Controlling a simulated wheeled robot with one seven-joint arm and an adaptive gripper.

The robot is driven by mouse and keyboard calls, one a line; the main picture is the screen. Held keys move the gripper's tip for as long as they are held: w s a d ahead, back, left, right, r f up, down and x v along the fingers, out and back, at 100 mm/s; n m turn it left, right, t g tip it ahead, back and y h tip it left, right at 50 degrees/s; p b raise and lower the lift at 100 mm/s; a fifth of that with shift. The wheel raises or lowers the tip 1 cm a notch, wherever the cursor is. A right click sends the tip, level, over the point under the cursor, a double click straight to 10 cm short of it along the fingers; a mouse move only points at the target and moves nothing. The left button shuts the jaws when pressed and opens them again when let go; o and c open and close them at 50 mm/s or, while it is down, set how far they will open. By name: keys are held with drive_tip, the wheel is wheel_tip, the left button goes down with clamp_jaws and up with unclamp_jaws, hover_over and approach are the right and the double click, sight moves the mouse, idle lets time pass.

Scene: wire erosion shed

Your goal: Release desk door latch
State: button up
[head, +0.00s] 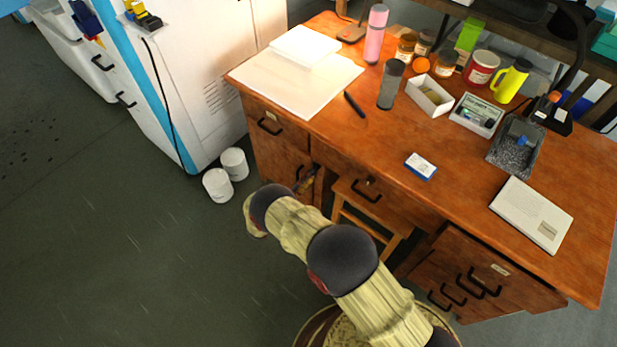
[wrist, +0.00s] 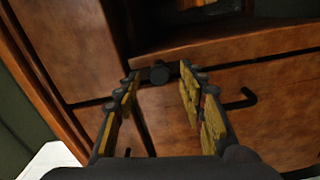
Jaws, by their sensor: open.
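The wooden desk (head: 450,160) stands ahead, with a door (head: 270,165) under its left drawer. In the wrist view a dark round knob (wrist: 160,73), which looks like the door latch, sits at a seam between wooden panels. My gripper (wrist: 157,82) is open, its two yellow-padded fingers one on each side of the knob. I cannot tell whether they touch it. A black bar handle (wrist: 240,99) shows to the right of the fingers. In the head view my gripper (head: 306,181) is close to the desk front, partly hidden behind my arm, and the knob cannot be made out.
A wooden stool (head: 375,225) stands in the knee space right of my gripper. White cans (head: 218,185) stand on the floor by the white and blue machine (head: 200,70). Papers, bottles and boxes cover the desktop. The floor at left is clear.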

drive_tip(key=v, duration=1)
drive_tip(key=shift+s+a, duration=0.25)
drive_tip(key=shift+s, duration=0.1)
